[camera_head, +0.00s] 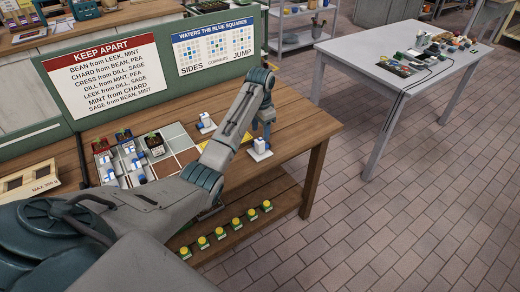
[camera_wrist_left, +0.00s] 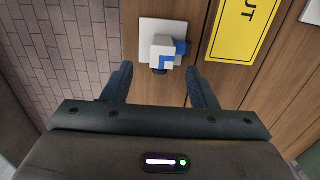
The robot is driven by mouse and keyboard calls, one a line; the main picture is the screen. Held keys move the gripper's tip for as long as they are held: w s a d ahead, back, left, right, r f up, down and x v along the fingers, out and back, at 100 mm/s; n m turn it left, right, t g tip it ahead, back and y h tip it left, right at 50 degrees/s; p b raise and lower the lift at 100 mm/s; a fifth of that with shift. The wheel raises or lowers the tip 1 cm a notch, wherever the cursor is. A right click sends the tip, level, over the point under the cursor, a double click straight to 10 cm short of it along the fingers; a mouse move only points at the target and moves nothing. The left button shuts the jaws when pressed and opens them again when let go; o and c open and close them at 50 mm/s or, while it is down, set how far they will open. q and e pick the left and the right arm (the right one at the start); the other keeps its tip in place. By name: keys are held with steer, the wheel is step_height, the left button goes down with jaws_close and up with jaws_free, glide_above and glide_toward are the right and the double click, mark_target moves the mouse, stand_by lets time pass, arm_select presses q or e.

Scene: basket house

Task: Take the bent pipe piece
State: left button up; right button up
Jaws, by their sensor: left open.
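A small white block with a blue bent line on top, which looks like the bent pipe piece (camera_wrist_left: 166,50), stands on a white square plate in the left wrist view. In the head view the piece (camera_head: 260,144) is near the right edge of the wooden bench (camera_head: 290,112). My left gripper (camera_wrist_left: 159,75) is open, with one finger at each side of the near end of the piece. In the head view the left gripper (camera_head: 262,132) is right by the piece, partly hidden by its own arm. My right gripper is not in view.
A similar white and blue block (camera_head: 205,120) stands further back on the bench. A tiled board (camera_head: 176,138) with plant trays and more blocks lies left of my arm. A yellow label (camera_wrist_left: 240,28) lies right of the piece. Several yellow-topped pieces (camera_head: 236,223) sit on the lower shelf.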

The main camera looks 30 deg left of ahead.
mark_target(260, 141)
arm_select(q)
steer(key=shift+f, duration=0.55)
step_height(260, 141, down, 5)
steer(key=shift+w+a+p, duration=0.1)
steer(key=shift+a+p, duration=0.05)
steer(key=shift+p, duration=0.8)
steer(key=c, duration=1)
steer(key=shift+r, duration=0.1)
steer(key=shift+c, duration=0.2)
